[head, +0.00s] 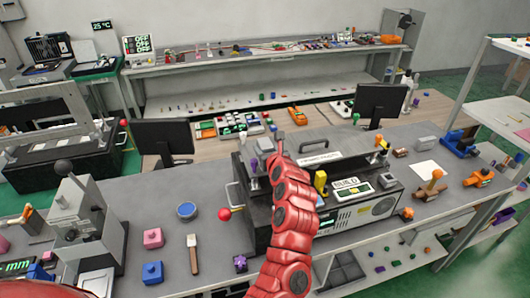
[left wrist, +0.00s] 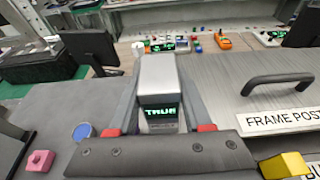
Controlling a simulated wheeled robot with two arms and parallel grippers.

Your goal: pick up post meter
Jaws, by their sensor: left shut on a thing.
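The post meter (left wrist: 158,85) is a grey block with a dark front and a green lit display, seen upright in the left wrist view. My left gripper (left wrist: 165,129) is shut on it, with a red-padded finger at each side of its lower part. In the head view, my left gripper (head: 277,148) is at the back left of the machine (head: 365,210), and the grey top of the meter (head: 265,145) shows just beyond it. The arm hides part of the machine. The meter's base is hidden, so I cannot tell whether it still touches the surface below. My right gripper is not in view.
A black handle (left wrist: 277,82) and a "FRAME POST" label (left wrist: 283,120) are on the plate right of the meter. A blue round part (head: 187,210) and pink block (head: 153,238) lie left on the bench.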

